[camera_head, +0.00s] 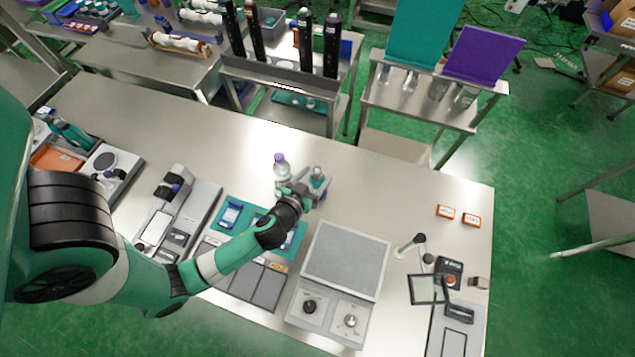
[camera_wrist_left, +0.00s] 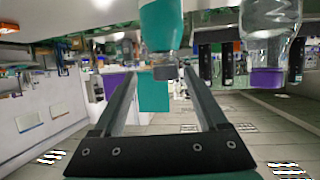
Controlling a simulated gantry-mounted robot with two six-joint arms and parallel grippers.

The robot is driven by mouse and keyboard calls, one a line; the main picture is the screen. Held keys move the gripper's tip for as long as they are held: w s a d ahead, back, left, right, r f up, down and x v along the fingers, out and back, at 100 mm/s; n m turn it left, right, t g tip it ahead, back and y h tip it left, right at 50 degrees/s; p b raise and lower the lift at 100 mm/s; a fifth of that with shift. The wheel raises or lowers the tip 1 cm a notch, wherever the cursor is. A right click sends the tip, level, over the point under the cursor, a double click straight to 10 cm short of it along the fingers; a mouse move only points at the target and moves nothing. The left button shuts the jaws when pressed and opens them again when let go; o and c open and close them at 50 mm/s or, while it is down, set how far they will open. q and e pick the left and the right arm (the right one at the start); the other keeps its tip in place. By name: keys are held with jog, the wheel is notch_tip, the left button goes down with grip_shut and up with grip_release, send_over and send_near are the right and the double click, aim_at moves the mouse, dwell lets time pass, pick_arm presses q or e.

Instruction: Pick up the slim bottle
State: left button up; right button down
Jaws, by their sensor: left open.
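A clear bottle with a teal body and a grey cap (camera_head: 318,174) stands upright on the bench; it also shows upside down in the left wrist view (camera_wrist_left: 162,30). A clear bottle with a purple cap (camera_head: 281,172) stands just left of it, and in the left wrist view it is at the upper right (camera_wrist_left: 268,45). Which one is the slim bottle I cannot tell for sure. My left gripper (camera_head: 308,189) is open at the teal bottle, and in the left wrist view the fingers (camera_wrist_left: 157,88) lie on either side of it. Whether they touch it I cannot tell.
A teal mat (camera_head: 232,214) with a blue item lies under my left arm. A grey device with a flat plate (camera_head: 345,257) stands in front. The bench behind the bottles is clear.

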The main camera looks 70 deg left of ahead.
pick_arm(q)
jog(key=shift+s+a+p+x, duration=0.15)
jog(key=shift+p+x, duration=0.05)
jog(key=shift+x, duration=1.3)
jog(key=shift+s+a+p+x, duration=0.1)
jog(key=shift+a+p+x, duration=0.05)
jog(key=shift+x, duration=1.3)
grip_shut()
